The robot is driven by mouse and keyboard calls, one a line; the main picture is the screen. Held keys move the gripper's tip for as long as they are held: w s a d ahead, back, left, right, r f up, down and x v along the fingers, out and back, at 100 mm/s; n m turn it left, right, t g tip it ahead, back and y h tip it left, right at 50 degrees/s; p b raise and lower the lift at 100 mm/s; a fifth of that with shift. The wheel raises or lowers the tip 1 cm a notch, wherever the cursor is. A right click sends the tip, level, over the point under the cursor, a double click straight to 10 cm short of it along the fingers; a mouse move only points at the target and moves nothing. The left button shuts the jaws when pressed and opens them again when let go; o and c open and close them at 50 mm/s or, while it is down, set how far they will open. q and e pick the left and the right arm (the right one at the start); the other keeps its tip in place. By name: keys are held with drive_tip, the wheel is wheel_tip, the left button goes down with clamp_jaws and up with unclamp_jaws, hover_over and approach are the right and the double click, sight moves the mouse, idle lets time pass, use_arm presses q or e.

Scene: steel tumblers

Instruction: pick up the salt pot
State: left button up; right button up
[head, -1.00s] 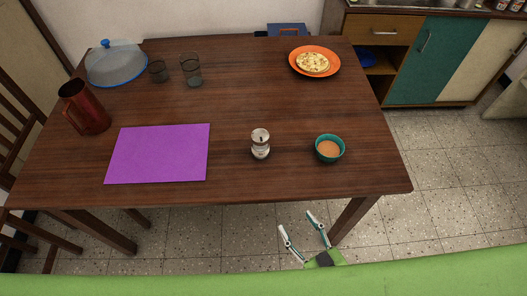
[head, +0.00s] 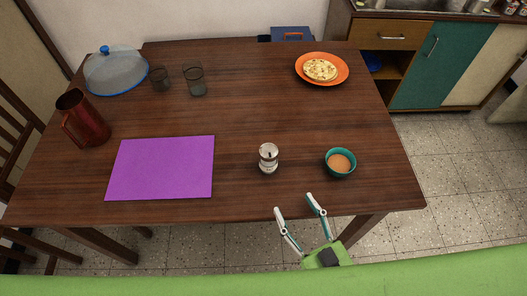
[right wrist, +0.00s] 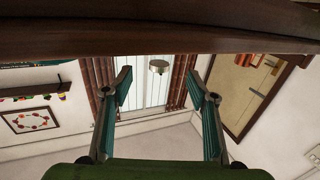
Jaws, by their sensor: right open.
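The salt pot (head: 268,159) is a small pot with a pale body and a metal top. It stands upright on the wooden table (head: 240,110), near its front edge, between the purple mat and the teal bowl. My right gripper (head: 296,203) is open and empty at the table's front edge, in front of the pot and a little to its right, apart from it. The right wrist view shows the open fingers (right wrist: 164,90) with nothing between them and the table's edge across the top; the pot is not seen there. My left gripper is not in view.
A teal bowl (head: 340,163) with brown contents stands right of the pot. A purple mat (head: 160,168) lies left. Farther off are a red jug (head: 84,118), two glasses (head: 195,80), a blue-rimmed dome (head: 115,72) and an orange plate (head: 322,69) with flatbread.

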sight(272, 168)
drive_tip(key=shift+x, duration=1.05)
drive_tip(key=b+x, duration=0.1)
drive_tip(key=x, duration=0.4)
drive_tip(key=shift+w+a, duration=0.15)
drive_tip(key=shift+w, duration=0.25)
drive_tip(key=shift+b+x, duration=0.9)
drive_tip(key=shift+x, duration=2.1)
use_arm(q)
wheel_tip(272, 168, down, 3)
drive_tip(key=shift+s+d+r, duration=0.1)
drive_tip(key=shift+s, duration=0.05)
use_arm(e)
drive_tip(key=shift+a+r, duration=0.1)
drive_tip(key=shift+r, duration=0.05)
drive_tip(key=c, duration=1.3)
